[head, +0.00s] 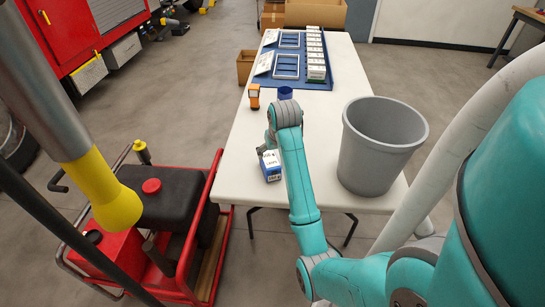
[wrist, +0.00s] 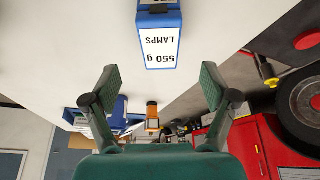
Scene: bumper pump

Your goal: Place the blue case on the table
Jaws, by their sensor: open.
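The blue case (head: 271,168), a small box with a white label, rests on the white table (head: 225,185) near its left edge. In the wrist view the case (wrist: 161,40) shows its label, reading "550 g LAMPS" upside down. My gripper (wrist: 160,82) is open and empty, with its two green-padded fingers spread apart. The case appears beyond the fingertips, not between them. In the head view my gripper (head: 264,149) is beside the case and partly hidden by my arm; I cannot tell whether it touches it.
A grey bin (head: 378,145) stands on the table to the right. An orange device (head: 254,97) and a dark blue cylinder (head: 286,93) stand farther back. A blue mat (head: 322,82) bears several white boxes and frames. A red cart (head: 150,215) is left of the table.

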